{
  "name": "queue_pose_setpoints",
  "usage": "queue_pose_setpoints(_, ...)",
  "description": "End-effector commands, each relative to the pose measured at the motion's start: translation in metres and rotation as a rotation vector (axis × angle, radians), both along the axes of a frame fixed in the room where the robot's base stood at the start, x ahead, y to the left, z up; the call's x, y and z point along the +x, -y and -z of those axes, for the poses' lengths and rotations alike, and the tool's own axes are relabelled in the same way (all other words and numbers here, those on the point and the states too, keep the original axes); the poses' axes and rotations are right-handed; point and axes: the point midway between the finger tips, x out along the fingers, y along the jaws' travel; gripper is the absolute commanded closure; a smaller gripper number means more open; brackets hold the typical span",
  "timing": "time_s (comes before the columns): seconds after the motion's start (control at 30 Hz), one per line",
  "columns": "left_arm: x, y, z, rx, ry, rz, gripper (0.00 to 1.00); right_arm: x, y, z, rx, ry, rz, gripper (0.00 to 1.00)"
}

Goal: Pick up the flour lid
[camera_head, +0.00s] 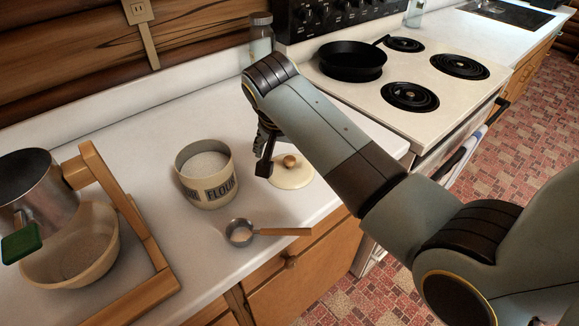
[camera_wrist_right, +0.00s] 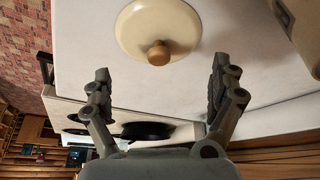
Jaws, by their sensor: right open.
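The flour lid (camera_head: 291,172) is a round cream disc with a wooden knob, lying on the white counter to the right of the flour canister (camera_head: 207,173). The canister is open, with white flour inside. My right gripper (camera_head: 264,152) is above the counter at the lid's left edge in the head view. In the right wrist view the lid (camera_wrist_right: 158,30) lies ahead of my right gripper (camera_wrist_right: 162,85), roughly centred between the two spread fingers. My left gripper is not in view.
A measuring scoop (camera_head: 240,232) with a wooden handle lies in front of the canister. A wooden frame (camera_head: 150,240), a bowl (camera_head: 75,262) and a pot (camera_head: 38,185) stand at the left. A stove (camera_head: 400,125) with a black pan (camera_head: 352,60) is at the right. A glass jar (camera_head: 261,42) stands behind.

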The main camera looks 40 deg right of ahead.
Motion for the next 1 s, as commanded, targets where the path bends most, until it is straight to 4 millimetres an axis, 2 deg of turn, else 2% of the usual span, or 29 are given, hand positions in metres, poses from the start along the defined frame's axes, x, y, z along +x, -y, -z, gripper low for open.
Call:
queue_pose_setpoints(0.17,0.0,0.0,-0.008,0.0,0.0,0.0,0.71,0.007,0.011,0.022,-0.002,-0.004,-0.001,0.07)
queue_pose_setpoints(0.3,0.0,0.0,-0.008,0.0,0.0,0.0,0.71,0.011,0.015,0.039,0.0,-0.002,-0.001,0.07)
queue_pose_setpoints(0.57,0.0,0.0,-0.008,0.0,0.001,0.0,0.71,0.012,0.016,0.044,0.0,0.0,-0.002,0.07)
queue_pose_setpoints(0.67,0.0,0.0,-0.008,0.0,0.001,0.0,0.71,0.012,0.016,0.044,0.0,-0.001,-0.002,0.17)
queue_pose_setpoints(1.0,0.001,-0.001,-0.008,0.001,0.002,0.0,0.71,0.012,0.016,0.044,0.0,-0.002,-0.001,0.62)
